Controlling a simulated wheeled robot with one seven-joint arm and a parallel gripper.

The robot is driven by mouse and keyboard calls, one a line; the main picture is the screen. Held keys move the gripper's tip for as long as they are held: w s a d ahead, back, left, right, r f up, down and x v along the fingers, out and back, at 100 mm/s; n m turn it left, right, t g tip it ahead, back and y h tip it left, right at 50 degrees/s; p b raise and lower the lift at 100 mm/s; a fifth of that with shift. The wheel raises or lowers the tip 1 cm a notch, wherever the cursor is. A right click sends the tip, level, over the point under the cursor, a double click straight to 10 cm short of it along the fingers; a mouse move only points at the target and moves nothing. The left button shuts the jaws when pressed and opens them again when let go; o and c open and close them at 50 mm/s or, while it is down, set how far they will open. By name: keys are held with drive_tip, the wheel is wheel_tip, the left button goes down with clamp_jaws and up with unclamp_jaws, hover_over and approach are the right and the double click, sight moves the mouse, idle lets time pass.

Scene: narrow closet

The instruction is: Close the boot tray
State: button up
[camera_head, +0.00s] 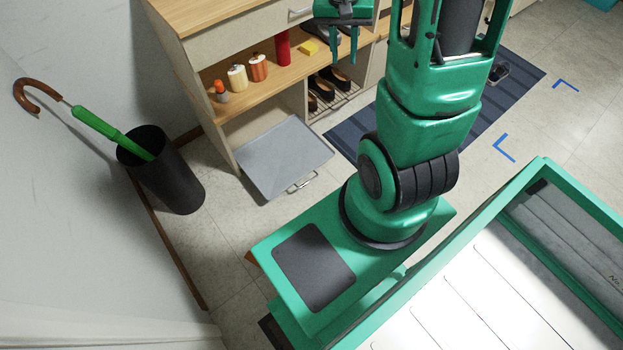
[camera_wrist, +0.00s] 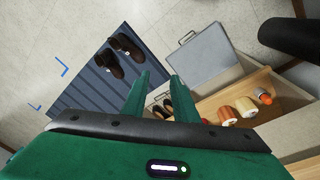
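The boot tray (camera_head: 270,158) is a flat grey tray pulled out low from the wooden cabinet, over the floor. Its metal handle (camera_head: 301,182) is on the outer edge. In the wrist view the tray (camera_wrist: 197,58) lies ahead and to the right of the fingers, with the handle (camera_wrist: 187,37) at its far edge. My gripper (camera_head: 343,60) points down in front of the cabinet, above and to the right of the tray. Its two fingers, also in the wrist view (camera_wrist: 160,78), are apart with nothing between them. The tray's inner end is hidden under the cabinet.
The cabinet shelf (camera_head: 222,98) holds several bottles, a red cylinder (camera_head: 283,48) and a yellow block (camera_head: 309,47). Shoes (camera_head: 325,88) sit on a rack beside the tray bay. A black umbrella bin (camera_head: 170,180) stands left. A striped mat (camera_head: 350,140) lies right; shoes (camera_wrist: 118,55) rest on it.

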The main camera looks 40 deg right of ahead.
drive_tip(key=w+d+f+m, duration=0.1)
drive_tip(key=w+d+f, duration=0.1)
drive_tip(key=w+f, duration=0.45)
drive_tip(key=w+d+f+m, duration=0.1)
drive_tip(key=w+f, duration=0.2)
drive_tip(key=f, duration=0.6)
drive_tip(key=m+t+y, duration=0.2)
drive_tip(key=m, duration=0.4)
approach(311, 180)
drive_tip(key=f, duration=0.2)
drive_tip(key=w+f, duration=0.1)
drive_tip(key=f, duration=0.4)
drive_tip(key=shift+w+a, duration=0.2)
drive_tip(key=shift+a, duration=0.1)
clamp_jaws()
